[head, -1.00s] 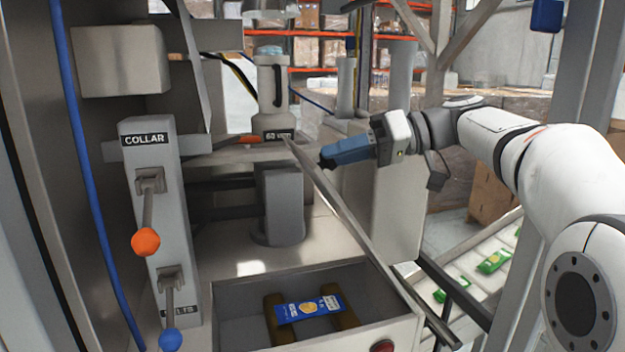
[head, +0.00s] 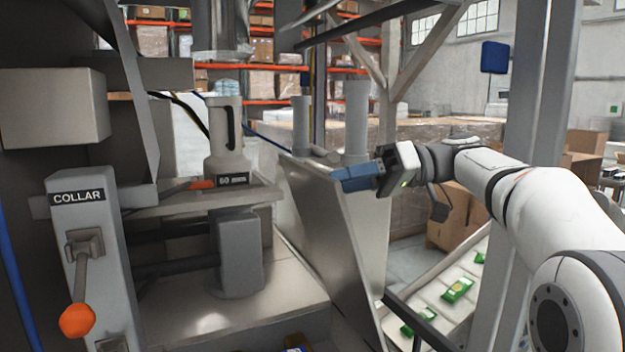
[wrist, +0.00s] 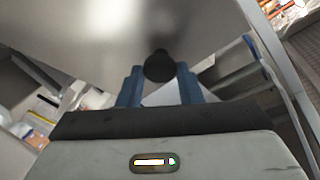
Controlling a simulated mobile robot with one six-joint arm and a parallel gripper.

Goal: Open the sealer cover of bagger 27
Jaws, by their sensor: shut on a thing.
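The sealer cover (head: 325,235) is a flat grey metal panel, raised and standing steeply at the right side of the machine in the head view. Its broad face also fills the upper part of the wrist view (wrist: 100,40). My gripper (head: 336,180) has blue fingers at the cover's upper edge. In the wrist view, my gripper (wrist: 159,78) is shut on a dark round knob (wrist: 159,64) in front of the panel. A bit of a blue packet (head: 297,342) shows at the bottom edge, below the cover; the rest is out of frame.
A COLLAR post (head: 95,235) with an orange-knobbed lever (head: 77,320) stands at the left. A grey upright block (head: 238,255) stands left of the cover. A conveyor with green packets (head: 457,290) and a steel post (head: 535,110) are at the right.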

